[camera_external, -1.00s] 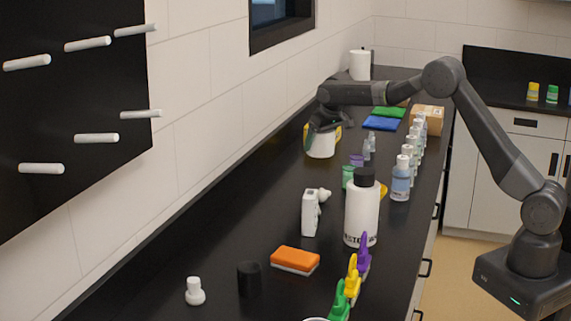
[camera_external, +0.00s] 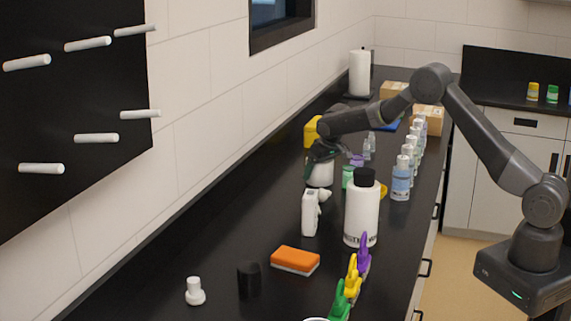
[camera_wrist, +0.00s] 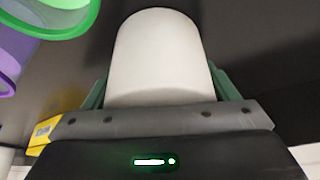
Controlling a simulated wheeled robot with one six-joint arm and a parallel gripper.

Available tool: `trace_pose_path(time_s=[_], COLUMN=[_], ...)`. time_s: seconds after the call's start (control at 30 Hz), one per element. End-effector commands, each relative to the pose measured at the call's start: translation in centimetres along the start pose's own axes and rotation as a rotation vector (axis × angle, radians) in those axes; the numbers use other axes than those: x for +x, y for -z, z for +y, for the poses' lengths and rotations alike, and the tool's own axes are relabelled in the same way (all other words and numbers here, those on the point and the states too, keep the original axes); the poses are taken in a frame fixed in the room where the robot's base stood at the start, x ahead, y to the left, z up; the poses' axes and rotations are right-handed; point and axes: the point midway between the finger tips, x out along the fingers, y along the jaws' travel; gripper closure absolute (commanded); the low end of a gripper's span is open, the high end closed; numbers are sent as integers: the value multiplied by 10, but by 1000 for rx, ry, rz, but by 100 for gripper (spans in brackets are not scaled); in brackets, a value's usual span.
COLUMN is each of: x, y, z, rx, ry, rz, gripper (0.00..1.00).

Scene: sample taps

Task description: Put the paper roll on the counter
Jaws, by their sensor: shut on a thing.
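A white cylinder, taken to be the paper roll (camera_external: 320,174), is in my gripper (camera_external: 320,155) over the far left part of the black counter (camera_external: 235,220). My gripper points down and is shut on the roll, hiding its upper part. In the wrist view the roll (camera_wrist: 160,60) stands out plain white between the green fingers of my gripper (camera_wrist: 160,92). I cannot tell whether the roll's lower end touches the counter. Another white roll (camera_external: 360,73) stands upright on a dark holder at the far end.
A yellow object (camera_external: 312,131) is behind my gripper. A white spray bottle (camera_external: 310,213), a large black-capped bottle (camera_external: 361,212) and a green container (camera_external: 348,177) stand nearby. Several small bottles line the right side. The counter's left front has free room around an orange sponge (camera_external: 295,260).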

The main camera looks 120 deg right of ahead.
Motion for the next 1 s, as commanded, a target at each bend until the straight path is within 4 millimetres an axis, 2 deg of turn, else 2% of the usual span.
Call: trace_pose_path(time_s=[0.2, 0.23, 0.3, 0.67, 0.87, 1.0], x=[4, 3, 3, -3, -34, -63], y=[-2, -1, -1, 1, 0, 0], z=[0, 0, 0, 0, 0, 0], rx=[0, 0, 0, 0, 1, 1], ry=[0, 0, 0, 0, 1, 1], rz=[0, 0, 0, 1, 3, 3], gripper=[44, 14, 0, 0, 0, 0])
